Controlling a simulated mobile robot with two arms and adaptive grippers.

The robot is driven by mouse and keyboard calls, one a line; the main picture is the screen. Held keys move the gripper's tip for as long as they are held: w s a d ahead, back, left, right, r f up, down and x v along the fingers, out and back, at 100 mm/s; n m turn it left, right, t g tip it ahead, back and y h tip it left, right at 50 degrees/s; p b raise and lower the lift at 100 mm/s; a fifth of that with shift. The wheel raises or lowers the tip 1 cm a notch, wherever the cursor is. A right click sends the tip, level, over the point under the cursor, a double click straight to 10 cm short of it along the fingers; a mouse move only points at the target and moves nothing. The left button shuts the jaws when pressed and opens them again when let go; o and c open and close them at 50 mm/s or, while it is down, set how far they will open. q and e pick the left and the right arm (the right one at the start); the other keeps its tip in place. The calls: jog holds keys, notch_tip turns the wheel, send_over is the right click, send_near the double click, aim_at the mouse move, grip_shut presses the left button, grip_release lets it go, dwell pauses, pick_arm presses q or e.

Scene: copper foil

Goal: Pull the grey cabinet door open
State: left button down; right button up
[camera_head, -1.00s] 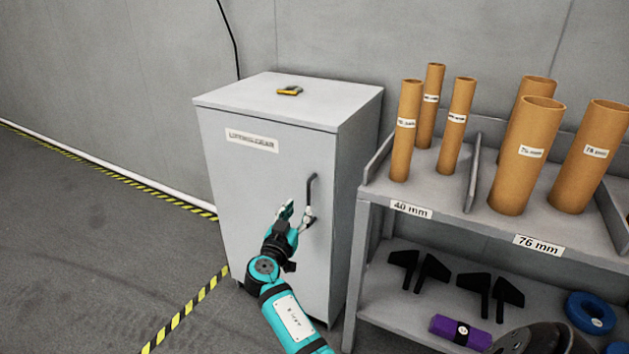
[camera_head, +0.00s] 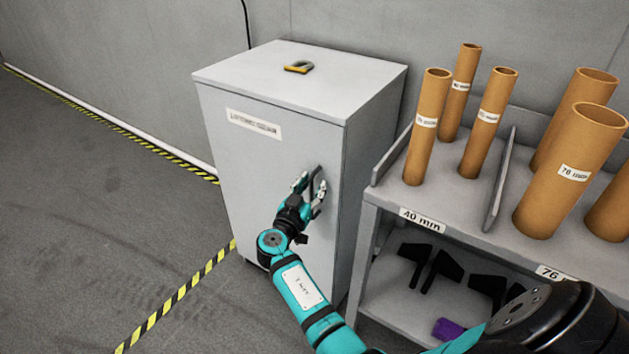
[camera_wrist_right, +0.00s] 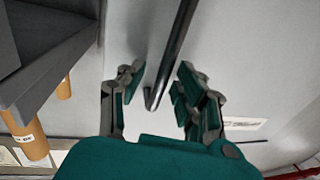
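The grey cabinet (camera_head: 270,100) stands against the wall, and its door (camera_head: 255,170) is shut. The door has a dark bar handle (camera_head: 316,180) near its right edge. My right gripper (camera_head: 312,190) is at the handle. In the right wrist view, the handle (camera_wrist_right: 172,55) runs between the two spread fingers of this gripper (camera_wrist_right: 157,92), with gaps on both sides. The fingers do not clamp it. My left gripper is not in view.
A shelf rack (camera_head: 385,195) with brown tubes (camera_head: 427,125) stands just right of the cabinet. A yellow and dark item (camera_head: 299,67) lies on the cabinet top. The floor (camera_head: 90,220) to the left is clear, with striped tape (camera_head: 190,297).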

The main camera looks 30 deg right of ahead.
jog(key=shift+a, duration=0.1)
grip_shut()
dwell(0.6)
